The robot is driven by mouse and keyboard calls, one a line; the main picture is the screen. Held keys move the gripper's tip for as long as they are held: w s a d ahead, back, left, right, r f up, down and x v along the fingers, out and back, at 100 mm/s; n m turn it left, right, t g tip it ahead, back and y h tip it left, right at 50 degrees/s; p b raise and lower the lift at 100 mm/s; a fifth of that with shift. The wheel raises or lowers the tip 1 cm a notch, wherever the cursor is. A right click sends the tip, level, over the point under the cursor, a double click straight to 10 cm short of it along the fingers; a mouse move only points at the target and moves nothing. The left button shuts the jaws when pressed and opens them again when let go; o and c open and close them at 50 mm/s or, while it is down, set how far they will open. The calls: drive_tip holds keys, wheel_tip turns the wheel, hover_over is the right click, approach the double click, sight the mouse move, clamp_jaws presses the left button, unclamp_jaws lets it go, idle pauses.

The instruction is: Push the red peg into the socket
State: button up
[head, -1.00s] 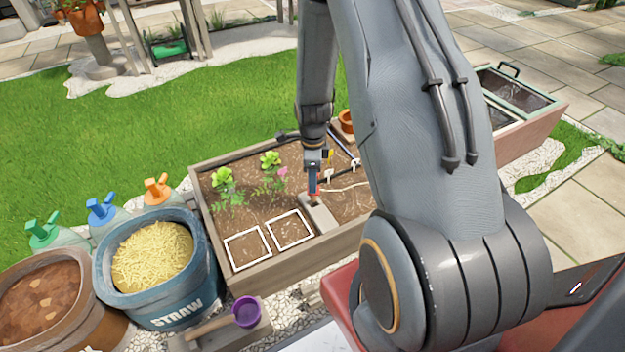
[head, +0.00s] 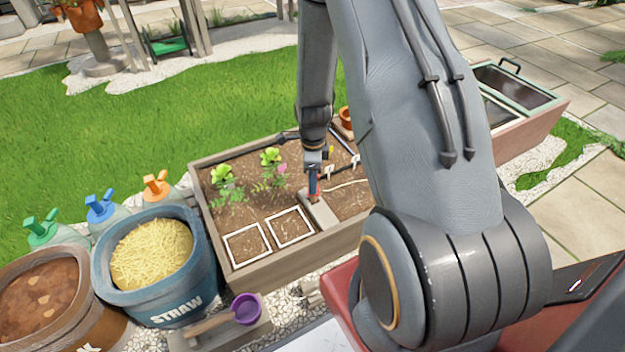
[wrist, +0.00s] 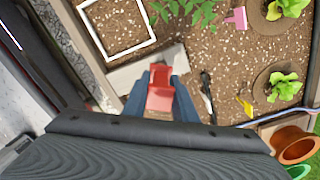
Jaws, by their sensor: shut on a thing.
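My gripper (head: 313,190) points down over the planter bed, with its two blue fingers on either side of the red peg. In the wrist view my gripper (wrist: 160,100) is shut on the red peg (wrist: 160,88), whose top shows between the fingers. The peg (head: 314,193) is at a grey block (head: 320,214) in the bed, which also shows in the wrist view (wrist: 128,75). The socket is hidden beneath the peg and fingers, so I cannot tell how deep the peg sits.
The wooden planter (head: 285,258) holds leafy plants (head: 223,180) and white square frames (head: 290,227). A pink tag (wrist: 237,18) and a yellow tag (wrist: 245,106) stand in the soil. A straw bucket (head: 155,285) and a purple scoop (head: 246,309) are outside, front left.

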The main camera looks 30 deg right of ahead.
drive_tip(key=shift+f+b, duration=0.75)
drive_tip(key=shift+f, duration=1.3)
drive_tip(key=o, duration=1)
drive_tip(key=shift+c, duration=0.2)
drive_tip(key=shift+a+r+p, duration=0.1)
drive_tip(key=shift+r+p, duration=1.4)
drive_tip(key=shift+r, duration=2.55)
